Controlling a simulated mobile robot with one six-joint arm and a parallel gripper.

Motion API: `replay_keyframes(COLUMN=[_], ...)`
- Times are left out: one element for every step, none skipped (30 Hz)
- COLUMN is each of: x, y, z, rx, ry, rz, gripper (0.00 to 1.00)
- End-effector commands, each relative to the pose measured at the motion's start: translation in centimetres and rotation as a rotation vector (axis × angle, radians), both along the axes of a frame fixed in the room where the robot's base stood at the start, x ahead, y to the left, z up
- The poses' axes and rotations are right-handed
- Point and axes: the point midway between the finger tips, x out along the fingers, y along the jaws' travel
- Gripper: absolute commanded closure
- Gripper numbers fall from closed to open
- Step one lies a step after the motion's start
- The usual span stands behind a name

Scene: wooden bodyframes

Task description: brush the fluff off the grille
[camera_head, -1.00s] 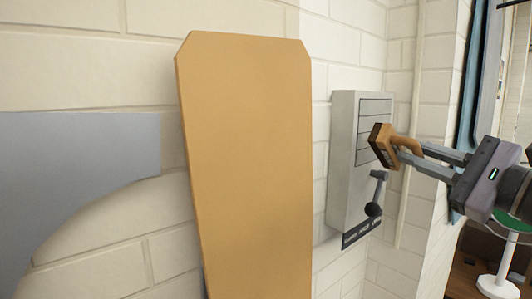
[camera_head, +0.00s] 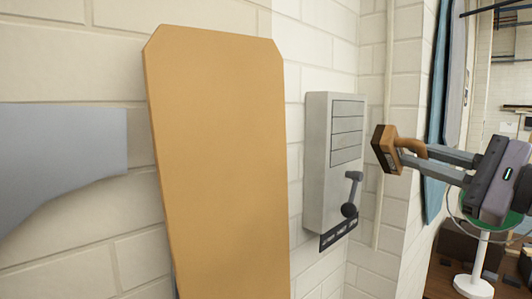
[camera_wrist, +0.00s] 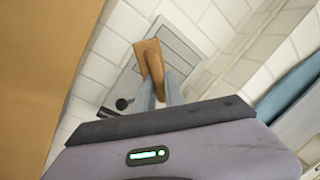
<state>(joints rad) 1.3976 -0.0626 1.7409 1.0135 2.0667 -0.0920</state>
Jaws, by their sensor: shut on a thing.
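The grille (camera_head: 347,133) is a set of dark-lined slats on the upper front of a grey metal wall box (camera_head: 316,165). I see no fluff on it at this size. My gripper (camera_head: 408,156) is shut on the handle of a small wooden brush (camera_head: 383,149). The brush is to the right of the box in the head view, apart from it in the picture. In the wrist view the brush (camera_wrist: 149,60) sits at the fingertips and overlaps the box (camera_wrist: 182,42), hiding part of its front. Its bristles are not clearly seen.
A tall tan board (camera_head: 215,160) stands left of the box, with a grey panel (camera_head: 60,155) farther left. A blue curtain (camera_head: 434,165) and a white stand (camera_head: 476,275) are at the right.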

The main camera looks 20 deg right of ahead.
Motion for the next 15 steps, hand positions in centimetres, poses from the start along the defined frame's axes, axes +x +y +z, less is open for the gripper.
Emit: replay_keyframes(x=[0.0, 0.0, 0.0, 0.0, 0.0, 0.0, 0.0, 0.0, 0.2, 0.3, 0.5, 1.0, 1.3, 1.7, 2.3], y=[0.0, 0.0, 0.0, 0.0, 0.0, 0.0, 0.0, 0.0, 0.1, 0.2, 0.3, 0.5, 0.6, 0.8, 1.1], z=[0.0, 0.0, 0.0, 0.0, 0.0, 0.0, 0.0, 0.0, 0.1, 0.1, 0.1, 0.1, 0.2, 0.2, 0.2], rx=[0.0, 0.0, 0.0, 0.0, 0.0, 0.0, 0.0, 0.0, 0.0, 0.0, 0.0, 0.0, 0.0, -0.001, -0.001], ry=[0.0, 0.0, 0.0, 0.0, 0.0, 0.0, 0.0, -0.001, -0.001, -0.001, -0.001, -0.001, -0.003, -0.003, -0.002], rz=[0.0, 0.0, 0.0, 0.0, 0.0, 0.0, 0.0, 0.001, 0.001, 0.002, 0.002, 0.003, 0.003, 0.003, 0.002], gripper=[1.0, 1.0, 1.0, 1.0, 1.0, 1.0, 1.0, 1.0, 1.0, 1.0, 1.0, 1.0, 1.0, 1.0, 1.0])
